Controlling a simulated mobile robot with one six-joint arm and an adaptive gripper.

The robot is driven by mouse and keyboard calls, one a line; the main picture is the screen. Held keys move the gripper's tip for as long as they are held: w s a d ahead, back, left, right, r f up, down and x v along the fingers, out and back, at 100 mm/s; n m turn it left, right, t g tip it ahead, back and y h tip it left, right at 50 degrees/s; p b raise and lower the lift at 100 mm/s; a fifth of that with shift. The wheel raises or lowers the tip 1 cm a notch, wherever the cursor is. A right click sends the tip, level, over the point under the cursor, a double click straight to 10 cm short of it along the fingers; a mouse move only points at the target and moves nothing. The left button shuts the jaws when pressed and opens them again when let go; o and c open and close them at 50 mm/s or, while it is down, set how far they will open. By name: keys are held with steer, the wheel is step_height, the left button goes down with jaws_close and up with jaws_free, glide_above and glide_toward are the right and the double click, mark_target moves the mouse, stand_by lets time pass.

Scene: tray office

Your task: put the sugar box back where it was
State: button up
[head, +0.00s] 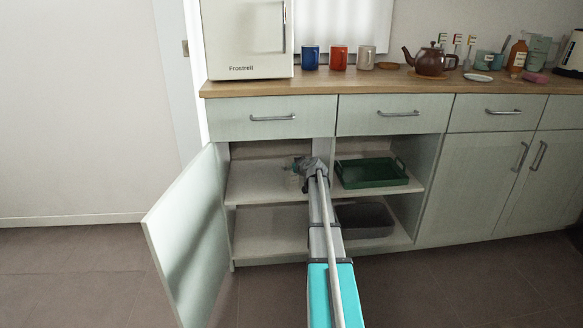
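My arm reaches into the open lower cabinet, and my gripper (297,166) is over the upper shelf (255,183), near the middle of the cabinet. A small pale boxy shape (294,181) shows at the gripper's fingers. It may be the sugar box, but it is too small and too covered to be sure. I cannot tell whether the fingers are closed on it or whether it touches the shelf. No other sugar box is clearly visible.
A green tray (371,181) sits on the upper shelf to the right, and a dark grey bin (364,219) below it. The open door (187,240) stands out at left. Mugs (338,58) and a teapot (431,62) stand on the counter. The upper shelf's left part looks clear.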

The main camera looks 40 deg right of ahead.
steer(key=shift+r, duration=0.15)
stand_by(0.3)
steer(key=p+v, duration=0.4)
steer(key=v, duration=0.8)
steer(key=shift+p, duration=0.4)
steer(key=s+a+f+n+g+y, duration=0.1)
steer(key=a+f+g+y, duration=0.25)
steer(key=a, duration=1.25)
steer(key=s+a+f+n+g+y, duration=0.1)
steer(key=s+a+f+g+y, duration=0.2)
steer(key=a, duration=1.3)
steer(key=s+a+f+g+h, duration=0.2)
steer(key=s+a+g, duration=0.1)
steer(key=s+a, duration=0.5)
steer(key=s+a+f+g+h, duration=0.2)
steer(key=s+a+f+g, duration=0.1)
steer(key=s+a, duration=0.4)
steer(key=a+g, duration=0.1)
steer(key=a, duration=0.2)
steer(key=shift+s+a, duration=0.25)
steer(key=shift+s, duration=0.15)
steer(key=shift+r, duration=0.1)
